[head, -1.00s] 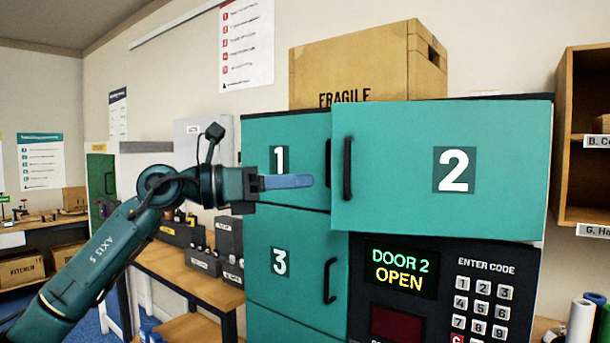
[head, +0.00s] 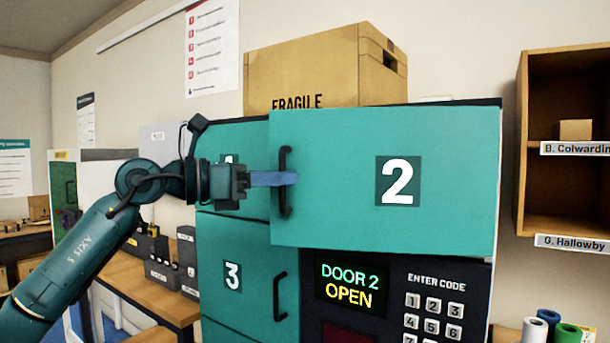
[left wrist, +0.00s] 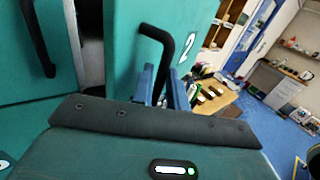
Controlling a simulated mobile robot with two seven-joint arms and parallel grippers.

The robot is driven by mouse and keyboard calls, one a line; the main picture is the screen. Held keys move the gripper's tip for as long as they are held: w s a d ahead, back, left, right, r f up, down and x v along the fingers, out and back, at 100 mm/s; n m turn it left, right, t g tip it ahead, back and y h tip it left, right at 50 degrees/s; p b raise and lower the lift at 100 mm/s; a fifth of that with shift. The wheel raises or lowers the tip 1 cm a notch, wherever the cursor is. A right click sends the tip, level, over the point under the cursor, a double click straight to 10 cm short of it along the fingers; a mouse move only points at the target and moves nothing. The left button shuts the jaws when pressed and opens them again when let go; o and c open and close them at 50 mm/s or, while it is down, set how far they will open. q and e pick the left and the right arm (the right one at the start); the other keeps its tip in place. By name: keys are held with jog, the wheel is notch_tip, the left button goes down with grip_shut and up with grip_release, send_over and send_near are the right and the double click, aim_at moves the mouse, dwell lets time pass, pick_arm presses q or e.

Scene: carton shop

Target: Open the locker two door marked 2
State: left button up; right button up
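The teal door marked 2 (head: 450,170) stands slightly ajar, swung out in front of the locker face and partly covering door 1. It also shows in the left wrist view (left wrist: 125,60), with a dark gap beside it. Its black upright handle (head: 285,155) is at the door's left edge. My left gripper (head: 288,179) is at this handle. In the left wrist view its blue fingers (left wrist: 162,88) lie close on both sides of the handle bar (left wrist: 165,45) and look shut on it. My right gripper is not in view.
Door 3 (head: 250,265) is closed below. The keypad display (head: 350,288) reads "DOOR 2 OPEN". A FRAGILE carton (head: 310,75) sits on top of the locker. A wooden shelf (head: 530,150) stands to the right, a workbench (head: 150,288) to the left.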

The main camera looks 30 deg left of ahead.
pick_arm(q)
jog(key=shift+w+d, duration=0.35)
jog(key=shift+w, duration=0.15)
jog(key=shift+s, duration=0.1)
jog(key=shift+c, duration=0.2)
grip_shut()
